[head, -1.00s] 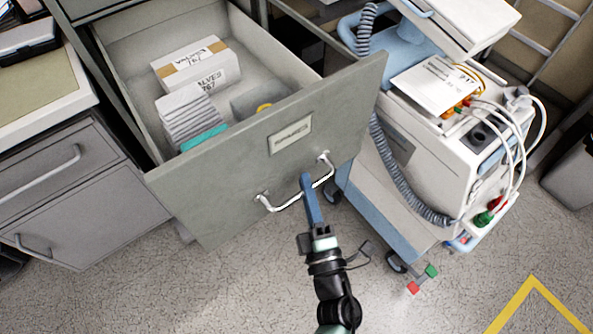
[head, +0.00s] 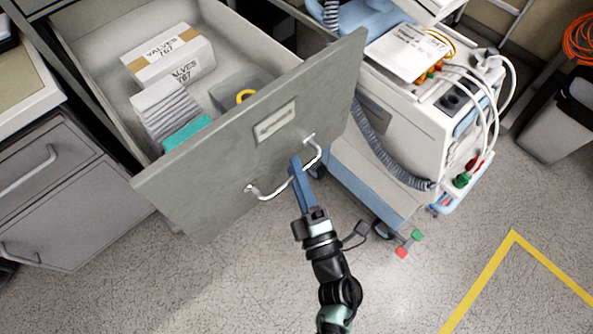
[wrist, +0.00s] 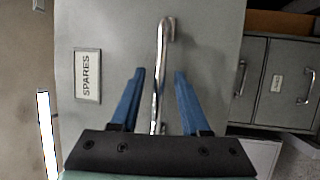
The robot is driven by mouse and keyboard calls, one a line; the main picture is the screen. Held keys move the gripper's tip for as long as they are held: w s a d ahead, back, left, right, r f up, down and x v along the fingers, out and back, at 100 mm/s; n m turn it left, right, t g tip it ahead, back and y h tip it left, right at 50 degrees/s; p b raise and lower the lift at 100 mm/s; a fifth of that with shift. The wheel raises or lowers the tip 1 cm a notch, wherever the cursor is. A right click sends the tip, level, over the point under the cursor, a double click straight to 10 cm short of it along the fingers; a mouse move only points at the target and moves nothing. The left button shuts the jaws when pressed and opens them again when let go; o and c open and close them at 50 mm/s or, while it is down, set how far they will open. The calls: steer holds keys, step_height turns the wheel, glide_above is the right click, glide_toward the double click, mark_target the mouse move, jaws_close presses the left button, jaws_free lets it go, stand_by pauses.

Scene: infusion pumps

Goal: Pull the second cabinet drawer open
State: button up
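The grey cabinet drawer (head: 215,175) stands well open, with its contents showing from above. Its front has a white label, which reads SPARES in the wrist view (wrist: 87,76), and a bent metal bar handle (head: 268,193). My gripper (head: 297,172) is at the right part of this handle. In the wrist view, the blue fingers (wrist: 157,98) are spread on either side of the handle (wrist: 160,70), with a visible gap on both sides. The gripper is open around the bar. Whether either finger touches it farther in is hard to see.
The drawer holds a VALVES box (head: 170,58), white packs (head: 168,110) and a grey tray (head: 240,92). A wheeled medical cart (head: 400,130) stands close on the right. A bin (head: 560,125) is farther right. The floor in front is clear, with yellow tape (head: 480,280).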

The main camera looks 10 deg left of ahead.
steer(key=v, duration=1.3)
steer(key=shift+b, duration=0.35)
steer(key=w+d+r+m+t+h, duration=0.3)
steer(key=w+r+m+t+h, duration=0.15)
steer(key=w+r, duration=0.9)
step_height(320, 180, up, 27)
steer(key=w+d+m+t+h, duration=0.2)
steer(key=w+m+t+h, duration=0.15)
steer(key=m+h, duration=0.7)
steer(key=s+a+r+m+t+y, duration=0.1)
steer(key=s+a+r+m+y, duration=0.3)
steer(key=r, duration=0.6)
steer(key=s+a+r+m+t+y, duration=0.15)
steer(key=s+r+m, duration=0.35)
steer(key=r, duration=0.5)
step_height(320, 180, up, 17)
steer(key=n+p, duration=0.1)
steer(key=p, duration=1.6)
steer(key=shift+s+a+p, duration=0.3)
steer(key=shift+s+a, duration=0.1)
